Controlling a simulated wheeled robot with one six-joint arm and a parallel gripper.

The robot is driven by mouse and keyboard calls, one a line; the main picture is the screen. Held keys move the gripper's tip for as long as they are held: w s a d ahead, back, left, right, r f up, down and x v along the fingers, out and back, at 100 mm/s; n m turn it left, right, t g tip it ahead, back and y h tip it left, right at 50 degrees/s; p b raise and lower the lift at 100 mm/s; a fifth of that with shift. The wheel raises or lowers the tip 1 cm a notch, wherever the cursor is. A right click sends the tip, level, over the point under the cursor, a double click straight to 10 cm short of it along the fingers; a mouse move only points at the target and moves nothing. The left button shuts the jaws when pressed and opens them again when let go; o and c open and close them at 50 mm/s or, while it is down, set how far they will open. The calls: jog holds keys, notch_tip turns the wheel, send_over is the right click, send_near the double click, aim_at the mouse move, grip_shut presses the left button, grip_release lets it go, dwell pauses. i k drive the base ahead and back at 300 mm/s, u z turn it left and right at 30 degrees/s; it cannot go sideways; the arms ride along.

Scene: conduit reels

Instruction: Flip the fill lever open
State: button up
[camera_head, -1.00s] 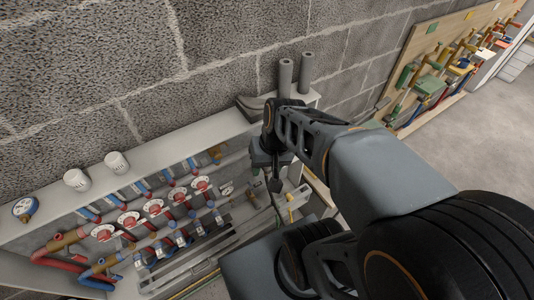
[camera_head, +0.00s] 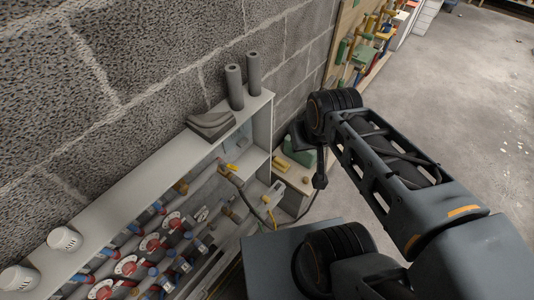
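A manifold of pipes with several red-and-white round dials sits in an open grey cabinet (camera_head: 130,195) on the block wall. Near the cabinet's right end is a small yellow lever (camera_head: 231,167). A second small yellow part (camera_head: 266,199) shows lower right of it. I cannot tell for sure which is the fill lever or how it is set. My gripper (camera_head: 320,181) seems to point down from the dark wrist, right of the cabinet and apart from both yellow parts. Its fingers are too small and dark to read.
Two grey tubes (camera_head: 234,88) and a stack of grey curved pieces (camera_head: 212,124) stand on the cabinet top, with white caps (camera_head: 64,239) further left. A low bench with a green box (camera_head: 299,151) is behind my wrist. A tool board (camera_head: 350,40) hangs beyond. Open floor (camera_head: 455,90) lies right.

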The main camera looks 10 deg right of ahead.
aim_at(234, 168)
jog(key=z, duration=0.85)
jog(key=k, duration=0.8)
jog(key=u, duration=1.4)
jog(key=i, duration=0.5)
